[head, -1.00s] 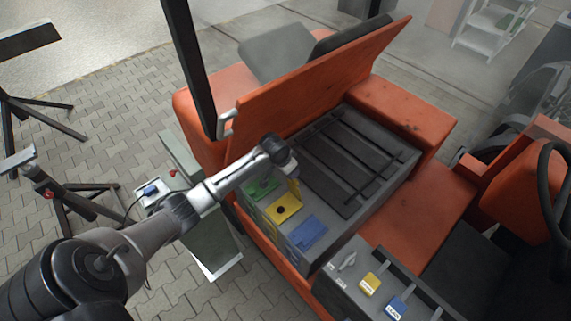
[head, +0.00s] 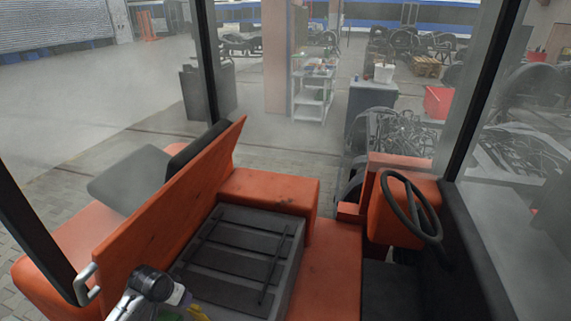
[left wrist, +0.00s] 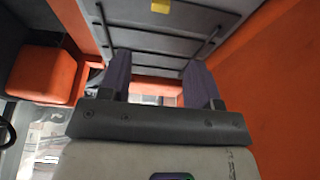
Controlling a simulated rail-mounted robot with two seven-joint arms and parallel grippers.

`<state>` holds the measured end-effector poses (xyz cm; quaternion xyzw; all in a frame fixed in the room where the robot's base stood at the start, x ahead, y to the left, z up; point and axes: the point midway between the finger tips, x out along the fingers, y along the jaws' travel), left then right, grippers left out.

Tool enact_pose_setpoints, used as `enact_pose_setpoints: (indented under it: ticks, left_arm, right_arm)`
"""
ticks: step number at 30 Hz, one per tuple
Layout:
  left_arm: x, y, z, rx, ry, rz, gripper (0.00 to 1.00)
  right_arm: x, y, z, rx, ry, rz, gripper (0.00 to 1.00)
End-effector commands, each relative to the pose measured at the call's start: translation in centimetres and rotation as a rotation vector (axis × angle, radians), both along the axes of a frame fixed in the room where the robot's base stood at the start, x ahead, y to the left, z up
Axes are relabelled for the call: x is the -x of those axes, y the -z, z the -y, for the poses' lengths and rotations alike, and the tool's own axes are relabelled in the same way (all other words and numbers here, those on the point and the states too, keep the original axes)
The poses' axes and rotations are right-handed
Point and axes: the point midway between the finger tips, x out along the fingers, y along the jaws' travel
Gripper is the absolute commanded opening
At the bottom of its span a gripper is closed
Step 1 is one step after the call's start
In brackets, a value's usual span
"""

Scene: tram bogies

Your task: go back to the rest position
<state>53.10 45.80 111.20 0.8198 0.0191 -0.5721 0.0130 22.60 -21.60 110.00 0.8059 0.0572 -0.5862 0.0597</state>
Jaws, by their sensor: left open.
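My left arm shows at the bottom left of the head view, in front of the raised orange lid (head: 172,218). Its gripper is mostly cut off by the lower edge there. In the left wrist view my left gripper (left wrist: 159,80) is open, with two purple-grey fingers apart and nothing between them. Beyond them lies the dark slatted top of the battery box (left wrist: 150,32), which also shows in the head view (head: 238,250). A small yellow piece (left wrist: 160,6) is on the box at the top of the wrist view. My right gripper is not in view.
A metal handle (head: 86,284) sits on the lid's lower left edge, close to my left wrist. Dark cab posts (head: 206,65) frame the view. A white shelf cart (head: 312,95) is farther back.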

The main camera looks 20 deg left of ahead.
Motion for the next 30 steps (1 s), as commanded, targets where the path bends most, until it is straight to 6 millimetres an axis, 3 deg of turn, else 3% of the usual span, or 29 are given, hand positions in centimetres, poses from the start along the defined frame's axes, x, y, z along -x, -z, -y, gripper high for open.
enact_pose_setpoints:
  ticks: [5, 10, 13, 16, 20, 24, 30]
  left_arm:
    - [0.4, 0.0, -0.6, -0.050, 0.023, -0.026, 0.57]
    - [-0.2, -5.2, 0.6, -0.232, 0.098, 0.071, 0.57]
    - [-0.4, -9.2, 3.7, -0.319, 0.149, 0.175, 0.57]
    - [1.2, -11.6, 7.6, -0.364, 0.193, 0.254, 0.57]
    - [6.1, -13.2, 13.2, -0.357, 0.235, 0.321, 0.57]
    - [13.0, -13.4, 18.2, -0.275, 0.245, 0.325, 0.57]
    - [21.5, -11.3, 22.4, -0.123, 0.233, 0.194, 0.57]
  right_arm:
    - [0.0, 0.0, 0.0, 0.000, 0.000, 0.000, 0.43]
    - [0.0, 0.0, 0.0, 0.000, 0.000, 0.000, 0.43]
    - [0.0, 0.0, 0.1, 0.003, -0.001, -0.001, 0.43]
    - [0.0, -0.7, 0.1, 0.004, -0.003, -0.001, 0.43]
    - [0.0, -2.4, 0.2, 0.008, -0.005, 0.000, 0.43]
    - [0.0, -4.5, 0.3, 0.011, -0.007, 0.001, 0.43]
    - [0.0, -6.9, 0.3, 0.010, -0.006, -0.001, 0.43]
